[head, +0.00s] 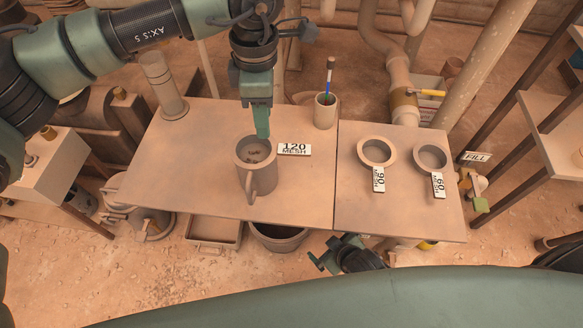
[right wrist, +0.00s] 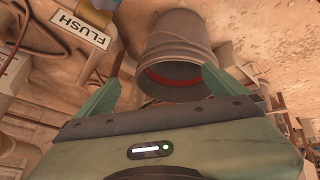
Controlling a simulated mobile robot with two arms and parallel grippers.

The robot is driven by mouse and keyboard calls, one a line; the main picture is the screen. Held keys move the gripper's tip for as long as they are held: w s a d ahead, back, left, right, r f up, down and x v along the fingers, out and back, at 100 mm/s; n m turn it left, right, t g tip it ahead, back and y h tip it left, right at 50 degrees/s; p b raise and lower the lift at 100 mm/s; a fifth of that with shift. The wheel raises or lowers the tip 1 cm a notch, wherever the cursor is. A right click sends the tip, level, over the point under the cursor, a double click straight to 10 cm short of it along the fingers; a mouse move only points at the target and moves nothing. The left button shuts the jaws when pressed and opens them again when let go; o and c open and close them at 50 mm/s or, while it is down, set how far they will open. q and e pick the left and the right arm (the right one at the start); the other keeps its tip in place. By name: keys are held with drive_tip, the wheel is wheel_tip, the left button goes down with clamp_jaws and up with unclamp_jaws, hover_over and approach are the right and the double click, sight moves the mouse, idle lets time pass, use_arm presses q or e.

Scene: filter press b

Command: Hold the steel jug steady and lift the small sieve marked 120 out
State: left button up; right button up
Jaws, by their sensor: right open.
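The steel jug (head: 256,176), dusty brown, stands upright on the table with its handle toward me. The small sieve (head: 256,150) sits in its mouth, and its white tag reading 120 MESH (head: 294,149) sticks out to the right. My left gripper (head: 262,134) points down at the jug's back rim. Its fingers overlap from this side, so whether they grip the rim is unclear. My right gripper (head: 322,253) is open and empty, low in front of the table's front edge. Its fingers also show in the right wrist view (right wrist: 158,88), apart, with no jug or sieve between them.
Sieves marked 90 (head: 377,151) and 60 (head: 431,157) lie on the right part of the table (head: 350,215). A cup with a brush (head: 325,110) stands behind the 120 tag. A bucket (right wrist: 180,45) is ahead of my right gripper. Pipes stand behind the table.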

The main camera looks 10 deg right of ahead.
drive_tip(key=s+a+r+n+t+y, duration=0.3)
drive_tip(key=a+r+n+y, duration=0.4)
drive_tip(key=a+n+y, duration=0.4)
drive_tip(key=s+a+r+n+g+y, duration=0.2)
drive_tip(key=s+r+n+g+y, duration=0.25)
drive_tip(key=s+n, duration=0.4)
drive_tip(key=s+d+r+n+g, duration=0.1)
drive_tip(key=s+r+n+g, duration=0.4)
drive_tip(key=r+n+g, duration=0.6)
drive_tip(key=w+d+r+n+t, duration=0.25)
drive_tip(key=w+r+t, duration=0.2)
drive_tip(key=w, duration=0.55)
drive_tip(key=w+d+r+n+t, duration=0.2)
drive_tip(key=w+r+n+t, duration=0.25)
drive_tip(key=w, duration=0.55)
drive_tip(key=w+d+r+n+t, duration=0.3)
drive_tip(key=w+t, duration=0.2)
drive_tip(key=w, duration=0.6)
drive_tip(key=t+h, duration=0.2)
approach(276, 175)
drive_tip(key=x, duration=0.5)
drive_tip(key=shift+w+r, duration=0.15)
drive_tip(key=shift+r, duration=0.2)
drive_tip(key=shift+a+f, duration=0.15)
drive_tip(key=shift+f, duration=0.1)
drive_tip(key=shift+w+a+f, duration=0.1)
drive_tip(key=shift+a, duration=0.2)
drive_tip(key=x, duration=0.7)
